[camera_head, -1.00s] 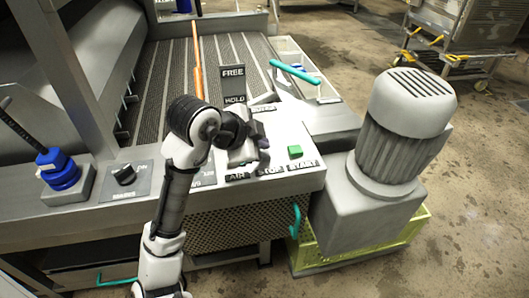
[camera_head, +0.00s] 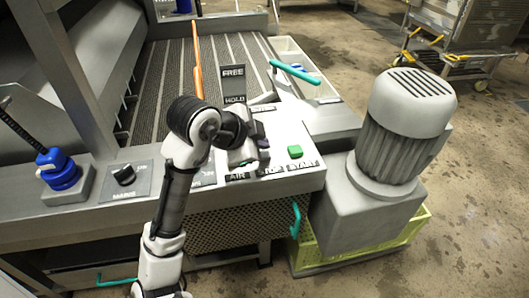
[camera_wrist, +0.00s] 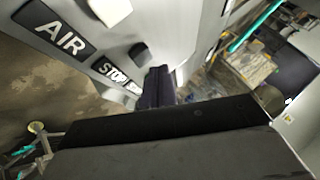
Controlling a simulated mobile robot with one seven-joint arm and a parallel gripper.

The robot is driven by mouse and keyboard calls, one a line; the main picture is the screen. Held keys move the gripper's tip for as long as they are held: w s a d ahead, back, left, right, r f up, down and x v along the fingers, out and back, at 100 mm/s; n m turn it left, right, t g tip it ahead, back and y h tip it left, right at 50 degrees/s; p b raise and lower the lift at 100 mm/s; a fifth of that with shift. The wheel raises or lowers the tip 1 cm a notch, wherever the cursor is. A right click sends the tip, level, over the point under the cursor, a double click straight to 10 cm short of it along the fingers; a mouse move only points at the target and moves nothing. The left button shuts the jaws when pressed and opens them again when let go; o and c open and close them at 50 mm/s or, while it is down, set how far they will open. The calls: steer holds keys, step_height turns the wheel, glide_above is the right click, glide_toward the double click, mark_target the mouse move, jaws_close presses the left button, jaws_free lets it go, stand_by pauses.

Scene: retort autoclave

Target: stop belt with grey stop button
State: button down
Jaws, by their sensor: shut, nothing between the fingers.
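The control panel's STOP label (camera_head: 270,170) is on the front ledge, between the AIR label (camera_head: 238,176) and the START label (camera_head: 303,164). In the wrist view, a small dark grey button (camera_wrist: 140,53) stands beside the STOP lettering (camera_wrist: 116,74). In the head view, my gripper (camera_head: 262,150) hangs just above the ledge behind the STOP label and seems to cover that button. My gripper is shut and empty. In the wrist view its dark fingertips (camera_wrist: 158,82) are close to the grey button; contact cannot be told.
A green button (camera_head: 295,151) stands right of my gripper. A light knob (camera_wrist: 112,8) is near AIR in the wrist view. A FREE/HOLD plate (camera_head: 233,84), an orange bar (camera_head: 197,65) and a teal lever (camera_head: 295,72) rise behind. A grey motor (camera_head: 405,125) stands at right.

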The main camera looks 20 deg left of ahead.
steer(key=shift+f, duration=0.15)
steer(key=shift+f+b, duration=0.3)
steer(key=shift+b, duration=0.1)
steer(key=shift+f+b, duration=0.5)
stand_by(0.5)
steer(key=shift+r, duration=0.15)
steer(key=shift+r+p, duration=0.75)
steer(key=shift+r, duration=0.05)
step_height(320, 180, up, 5)
steer(key=p, duration=0.4)
stand_by(0.9)
